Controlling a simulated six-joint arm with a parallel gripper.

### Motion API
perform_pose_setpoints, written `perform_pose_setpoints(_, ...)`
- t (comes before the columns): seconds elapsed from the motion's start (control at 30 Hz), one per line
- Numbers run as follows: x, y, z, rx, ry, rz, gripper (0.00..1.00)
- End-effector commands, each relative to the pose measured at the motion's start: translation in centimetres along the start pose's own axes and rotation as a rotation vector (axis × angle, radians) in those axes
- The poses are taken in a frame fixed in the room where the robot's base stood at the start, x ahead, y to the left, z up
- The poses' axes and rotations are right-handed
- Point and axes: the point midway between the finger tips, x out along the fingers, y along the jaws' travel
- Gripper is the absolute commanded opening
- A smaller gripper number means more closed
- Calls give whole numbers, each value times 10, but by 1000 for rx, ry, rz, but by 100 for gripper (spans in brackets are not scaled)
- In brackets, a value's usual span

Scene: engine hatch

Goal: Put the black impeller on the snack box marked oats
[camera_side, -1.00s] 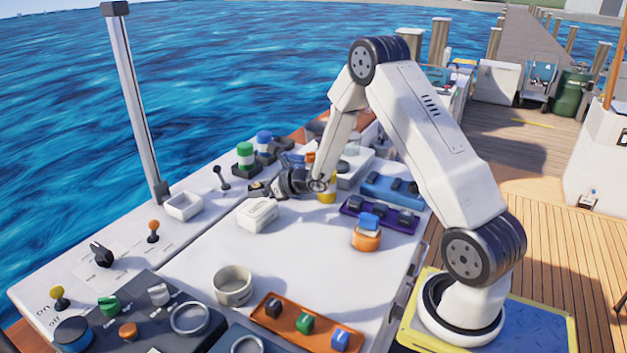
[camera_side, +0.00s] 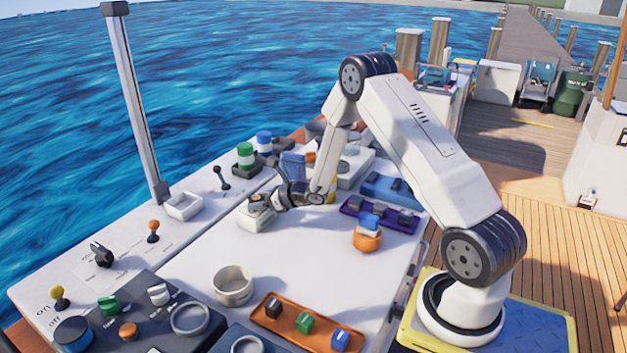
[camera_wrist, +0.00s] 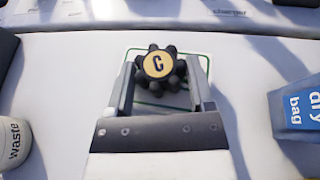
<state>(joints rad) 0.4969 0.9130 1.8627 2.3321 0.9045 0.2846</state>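The black impeller (camera_wrist: 162,82), with a yellow disc marked C on top, sits between the two fingers of my gripper (camera_wrist: 161,75) in the wrist view. The fingers press close on both its sides. Right under it is a white box lid with a green outline (camera_wrist: 203,66). In the side view my gripper (camera_side: 262,201) is over the white box (camera_side: 256,220), with the dark impeller (camera_side: 257,198) at or just above its top. I cannot tell whether it touches the lid. No oats marking is readable; the gripper and impeller cover part of the lid.
A round cup (camera_side: 233,286), an orange tray (camera_side: 305,325) and an orange pot (camera_side: 367,239) stand around clear white hatch space (camera_side: 300,255).

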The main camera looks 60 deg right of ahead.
Motion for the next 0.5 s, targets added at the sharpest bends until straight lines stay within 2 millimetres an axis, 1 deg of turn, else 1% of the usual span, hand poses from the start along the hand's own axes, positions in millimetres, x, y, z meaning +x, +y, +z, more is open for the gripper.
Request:
perform_pose_setpoints(0.03, 0, 0, 0, 0, -1, 0, 85)
perform_pose_setpoints(0.07, 0, 0, 0, 0, 0, 0, 95)
perform_pose_setpoints(0.1, 0, 0, 0, 0, 0, 0, 100)
perform_pose_setpoints(0.5, -2, 0, 4, -1, -1, 0, 100)
